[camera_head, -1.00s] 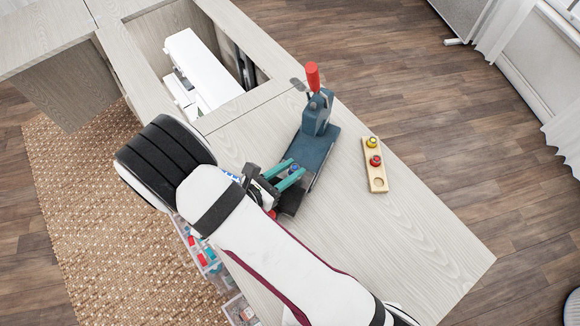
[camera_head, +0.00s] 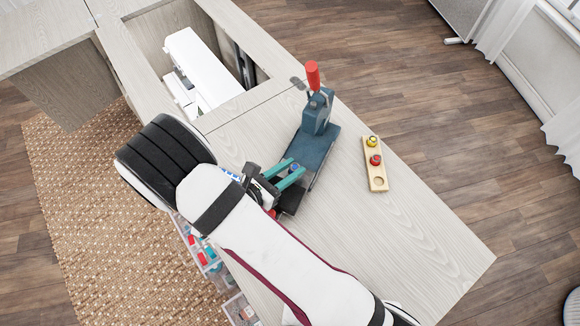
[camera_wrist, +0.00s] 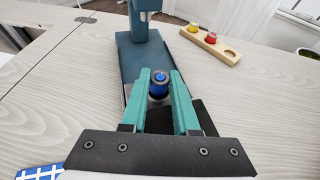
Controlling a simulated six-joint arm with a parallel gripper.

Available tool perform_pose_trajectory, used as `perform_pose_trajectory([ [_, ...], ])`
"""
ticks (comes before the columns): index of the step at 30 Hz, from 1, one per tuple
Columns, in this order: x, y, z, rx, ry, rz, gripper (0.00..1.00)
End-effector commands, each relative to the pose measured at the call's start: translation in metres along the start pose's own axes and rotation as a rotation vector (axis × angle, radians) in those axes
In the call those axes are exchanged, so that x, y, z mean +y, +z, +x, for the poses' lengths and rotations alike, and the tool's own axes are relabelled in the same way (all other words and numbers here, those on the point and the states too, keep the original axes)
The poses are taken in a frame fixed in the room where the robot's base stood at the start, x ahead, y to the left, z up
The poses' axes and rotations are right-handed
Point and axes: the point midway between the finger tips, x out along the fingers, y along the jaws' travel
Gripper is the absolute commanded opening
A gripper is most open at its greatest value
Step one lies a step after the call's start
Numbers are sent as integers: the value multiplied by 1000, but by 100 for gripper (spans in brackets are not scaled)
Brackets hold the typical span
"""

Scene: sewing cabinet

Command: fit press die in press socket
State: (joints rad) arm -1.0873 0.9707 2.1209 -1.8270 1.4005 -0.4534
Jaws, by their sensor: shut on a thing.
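The press die, a small blue piece (camera_wrist: 160,80), is between the green fingers of my gripper (camera_wrist: 160,90) in the wrist view. In the head view my gripper (camera_head: 283,174) is at the near end of the press, with the blue die (camera_head: 294,168) between its fingertips. My gripper is shut on the die. The dark teal press (camera_head: 314,140) stands on the table with a red-handled lever (camera_head: 312,75). Its base (camera_wrist: 146,56) lies just beyond and beneath the die in the wrist view. The socket cannot be made out; the fingers and die hide that spot.
A wooden holder (camera_head: 377,183) with a yellow piece (camera_head: 372,141), a red piece (camera_head: 375,160) and one empty hole lies to the right of the press. A white sewing machine (camera_head: 200,68) sits in the cabinet opening at the back. The table (camera_head: 420,235) is clear at the right.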

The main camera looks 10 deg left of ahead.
Motion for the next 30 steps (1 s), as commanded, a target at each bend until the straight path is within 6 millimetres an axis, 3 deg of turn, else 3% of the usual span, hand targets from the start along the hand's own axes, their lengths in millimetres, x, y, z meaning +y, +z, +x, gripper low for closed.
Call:
perform_pose_trajectory([
  [30,0,-6,2,0,0,1,0],
])
